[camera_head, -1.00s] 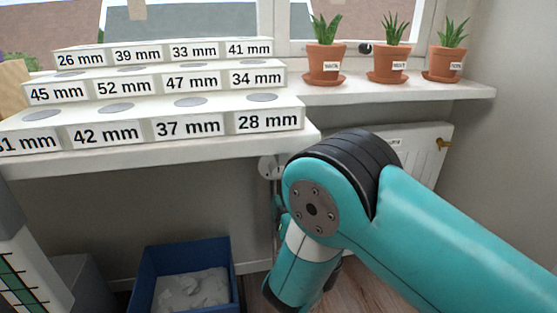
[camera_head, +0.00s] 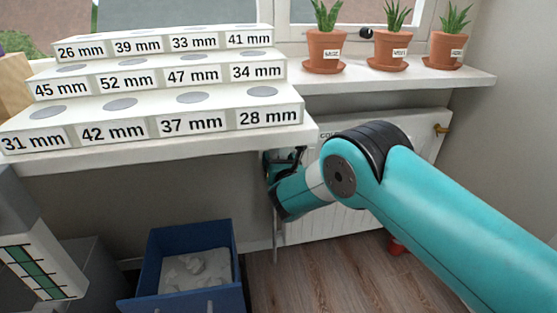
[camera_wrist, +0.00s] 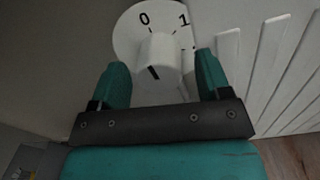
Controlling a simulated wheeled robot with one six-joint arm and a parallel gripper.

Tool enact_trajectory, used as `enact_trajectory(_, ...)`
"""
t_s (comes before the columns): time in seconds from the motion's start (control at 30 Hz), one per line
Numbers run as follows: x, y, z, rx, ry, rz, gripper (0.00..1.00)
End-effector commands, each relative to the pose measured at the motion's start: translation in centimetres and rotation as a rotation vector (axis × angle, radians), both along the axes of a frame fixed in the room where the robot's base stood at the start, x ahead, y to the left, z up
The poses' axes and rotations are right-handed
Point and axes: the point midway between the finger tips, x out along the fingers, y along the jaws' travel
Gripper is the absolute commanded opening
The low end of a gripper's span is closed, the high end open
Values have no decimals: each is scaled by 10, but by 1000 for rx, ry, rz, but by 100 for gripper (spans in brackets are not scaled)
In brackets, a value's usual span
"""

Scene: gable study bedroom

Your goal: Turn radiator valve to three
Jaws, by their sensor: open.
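The radiator valve (camera_wrist: 158,52) is a white round knob with a raised grip and a dial. The figures 0 and 1 show on the upper part of its dial, and a dark mark shows below the grip. My gripper (camera_wrist: 160,75) is open, with one teal finger on each side of the raised grip. I cannot tell whether the fingers touch it. The white radiator (camera_head: 330,215) stands under the sill, partly behind my arm. In the head view the valve is hidden behind my arm's end, and the figure three is not visible.
A stepped white block with millimetre labels (camera_head: 150,115) stands on the shelf (camera_head: 200,150) just above my wrist. Several potted plants (camera_head: 326,50) stand on the sill. A blue bin (camera_head: 190,290) with crumpled paper is on the floor at lower left.

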Motion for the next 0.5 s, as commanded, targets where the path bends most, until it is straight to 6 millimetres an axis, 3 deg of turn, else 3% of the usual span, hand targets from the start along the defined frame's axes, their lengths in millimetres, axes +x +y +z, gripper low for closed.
enact_trajectory(0.37, 7, 2, 1, -1, -1, 2, 71)
enact_trajectory(0.5, 6, 2, 1, -1, -1, 2, 41)
